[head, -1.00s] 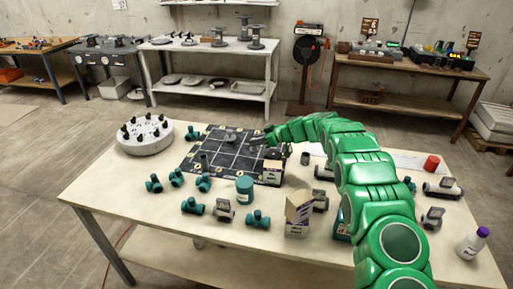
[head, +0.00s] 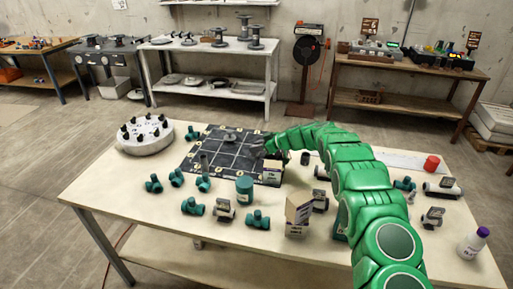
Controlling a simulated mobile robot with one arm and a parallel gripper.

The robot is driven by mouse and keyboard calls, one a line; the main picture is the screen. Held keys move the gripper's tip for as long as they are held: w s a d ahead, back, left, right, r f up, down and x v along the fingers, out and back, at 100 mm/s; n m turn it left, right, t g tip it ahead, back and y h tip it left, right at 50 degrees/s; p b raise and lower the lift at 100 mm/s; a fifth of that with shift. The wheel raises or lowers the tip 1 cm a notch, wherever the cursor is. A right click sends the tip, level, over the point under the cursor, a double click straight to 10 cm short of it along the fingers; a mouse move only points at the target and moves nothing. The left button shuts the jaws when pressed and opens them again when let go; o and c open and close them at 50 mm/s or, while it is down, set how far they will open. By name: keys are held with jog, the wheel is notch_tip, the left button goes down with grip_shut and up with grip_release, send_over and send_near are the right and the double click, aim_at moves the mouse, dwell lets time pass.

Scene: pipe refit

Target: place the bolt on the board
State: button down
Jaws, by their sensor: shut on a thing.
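The dark board (head: 216,158) with a pale line grid lies flat toward the back left of the near table. A round grey part (head: 231,137) rests on it. My gripper (head: 266,149) is at the board's right edge, at the end of my green arm. I cannot tell whether this thing touches the board.
Several teal fittings lie along the front. A round grey holder (head: 145,136) with dark pegs stands left. My arm covers the table's right middle.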

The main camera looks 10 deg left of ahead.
jog(key=shift+f, duration=0.1)
jog(key=c, duration=1)
grip_release()
jog(key=shift+o, duration=0.2)
jog(key=shift+d+r, duration=0.35)
jog(key=shift+d, duration=0.1)
jog(key=v, duration=1.1)
